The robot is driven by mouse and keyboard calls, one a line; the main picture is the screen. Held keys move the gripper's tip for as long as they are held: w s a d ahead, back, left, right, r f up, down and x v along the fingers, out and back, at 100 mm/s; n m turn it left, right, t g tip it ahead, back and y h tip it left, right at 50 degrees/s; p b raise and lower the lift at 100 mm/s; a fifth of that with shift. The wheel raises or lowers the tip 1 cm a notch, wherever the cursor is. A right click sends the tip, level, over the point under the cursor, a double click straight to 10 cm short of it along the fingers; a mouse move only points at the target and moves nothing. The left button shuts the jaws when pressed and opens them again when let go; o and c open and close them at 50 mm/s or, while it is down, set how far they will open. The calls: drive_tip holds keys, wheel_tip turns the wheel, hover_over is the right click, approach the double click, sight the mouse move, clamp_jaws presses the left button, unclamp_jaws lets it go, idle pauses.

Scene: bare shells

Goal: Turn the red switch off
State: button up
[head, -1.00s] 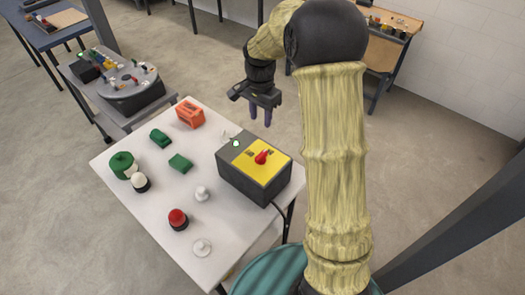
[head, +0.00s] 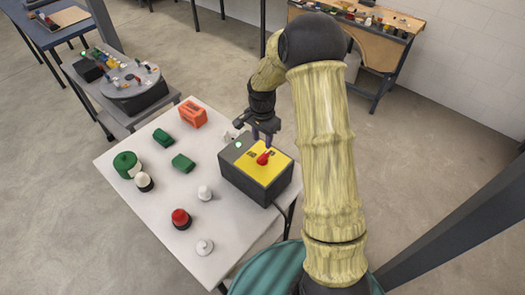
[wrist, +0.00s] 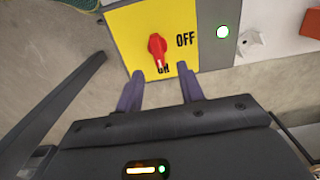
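The red switch (head: 264,158) is a rotary knob on the yellow face of a dark grey box (head: 245,183) at the table's right side. In the wrist view the red knob (wrist: 157,46) has its pointer at the ON label, partly covered by it, and the OFF label (wrist: 185,39) is to its right. A lamp (wrist: 223,31) on the box glows green-white. My gripper (head: 262,143) is just above the box, behind the knob in the head view. In the wrist view its two purple fingers (wrist: 160,90) are apart, with nothing between them, short of the knob.
Other benches stand at the back left and back right.

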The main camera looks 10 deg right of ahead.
sight(263, 156)
drive_tip(key=f+p, duration=0.1)
drive_tip(key=f, duration=0.6)
drive_tip(key=shift+s+a+f+p, duration=0.15)
drive_tip(key=shift+s+p, duration=0.05)
drive_tip(key=shift+p, duration=0.2)
drive_tip(key=shift+d+f, duration=0.2)
drive_tip(key=shift+f, duration=0.2)
clamp_jaws()
